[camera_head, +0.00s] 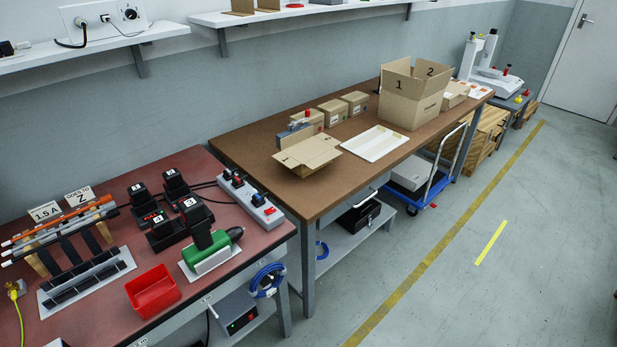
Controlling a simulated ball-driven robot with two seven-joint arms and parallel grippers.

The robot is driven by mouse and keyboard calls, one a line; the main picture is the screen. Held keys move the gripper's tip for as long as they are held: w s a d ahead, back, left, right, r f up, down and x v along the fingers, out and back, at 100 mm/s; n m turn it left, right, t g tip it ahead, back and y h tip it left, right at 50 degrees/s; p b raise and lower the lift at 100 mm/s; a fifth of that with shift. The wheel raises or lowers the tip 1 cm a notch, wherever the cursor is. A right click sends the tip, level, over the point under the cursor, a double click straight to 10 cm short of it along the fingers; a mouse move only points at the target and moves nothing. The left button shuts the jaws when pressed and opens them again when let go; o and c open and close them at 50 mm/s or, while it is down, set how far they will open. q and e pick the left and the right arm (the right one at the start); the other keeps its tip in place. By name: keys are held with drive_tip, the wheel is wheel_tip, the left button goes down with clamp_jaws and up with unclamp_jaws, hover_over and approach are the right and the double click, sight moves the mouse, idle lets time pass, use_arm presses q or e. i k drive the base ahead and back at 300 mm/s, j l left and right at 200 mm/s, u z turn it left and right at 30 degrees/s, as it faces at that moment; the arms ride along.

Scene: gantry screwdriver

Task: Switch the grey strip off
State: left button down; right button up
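A light grey power strip (249,201) lies along the right edge of the red-topped bench, at its back right. Several dark plugs or sockets sit along its top, and a small red part shows toward its near end. The switch is too small to tell whether it is on or off. Dark cables run from the strip's side toward the black chargers. Neither of my grippers is in view.
Black chargers with batteries (160,226) stand left of the strip. A green-and-black screwdriver (206,244) rests in a white holder nearby. A red bin (153,291) sits at the bench front. A brown table (240,148) with boxes stands beyond. Floor at right is clear.

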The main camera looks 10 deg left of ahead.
sight(272, 210)
drive_tip(key=i+l+u, duration=0.1)
drive_tip(key=i+l, duration=0.6)
